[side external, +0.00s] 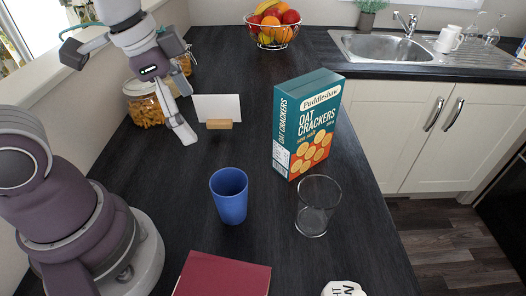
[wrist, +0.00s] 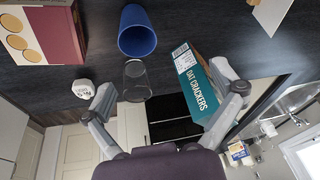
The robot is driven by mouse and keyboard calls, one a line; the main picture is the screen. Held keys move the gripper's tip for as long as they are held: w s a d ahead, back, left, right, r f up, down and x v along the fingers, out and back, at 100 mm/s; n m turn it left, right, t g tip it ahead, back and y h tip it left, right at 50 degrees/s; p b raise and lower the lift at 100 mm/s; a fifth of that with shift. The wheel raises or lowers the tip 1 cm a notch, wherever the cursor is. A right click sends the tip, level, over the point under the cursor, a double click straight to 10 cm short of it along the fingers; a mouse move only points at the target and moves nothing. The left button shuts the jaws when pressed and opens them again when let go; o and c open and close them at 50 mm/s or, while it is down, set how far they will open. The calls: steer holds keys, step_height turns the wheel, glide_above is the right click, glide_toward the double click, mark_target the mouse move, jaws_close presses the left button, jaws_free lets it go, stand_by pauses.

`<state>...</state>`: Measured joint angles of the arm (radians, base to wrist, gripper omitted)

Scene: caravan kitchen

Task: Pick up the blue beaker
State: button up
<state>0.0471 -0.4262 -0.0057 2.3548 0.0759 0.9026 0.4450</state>
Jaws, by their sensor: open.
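The blue beaker (side external: 229,197) stands upright on the dark worktop (side external: 245,152) in the side external view. In the wrist view the blue beaker (wrist: 137,34) is at the top, left of centre, with its open mouth showing. My gripper (side external: 184,108) is above the worktop at the upper left of the side external view, behind and to the left of the beaker and apart from it. In the wrist view my gripper (wrist: 164,85) has its two fingers spread wide with nothing held between them.
A clear glass (side external: 318,208) and an oat crackers box (side external: 305,125) stand right of the beaker. A dark red box (side external: 222,276) and a small white object (side external: 343,289) are in front. A card holder (side external: 218,124), jar (side external: 143,104) and fruit basket (side external: 273,38) stand behind.

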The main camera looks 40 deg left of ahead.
mark_target(232, 193)
steer(key=d+f+m+g, duration=0.1)
steer(key=f+m, duration=0.2)
steer(key=f, duration=0.2)
steer(key=w+d+f+m+g, duration=0.1)
steer(key=d+f+m, duration=0.1)
steer(key=f, duration=0.3)
steer(key=w+d+f+m+g, duration=0.1)
steer(key=f+m, duration=0.3)
steer(key=f, duration=0.1)
steer(key=shift+w+d+h, duration=0.1)
steer(key=shift+d+h, duration=0.1)
steer(key=shift+h, duration=0.2)
steer(key=c, duration=1.2)
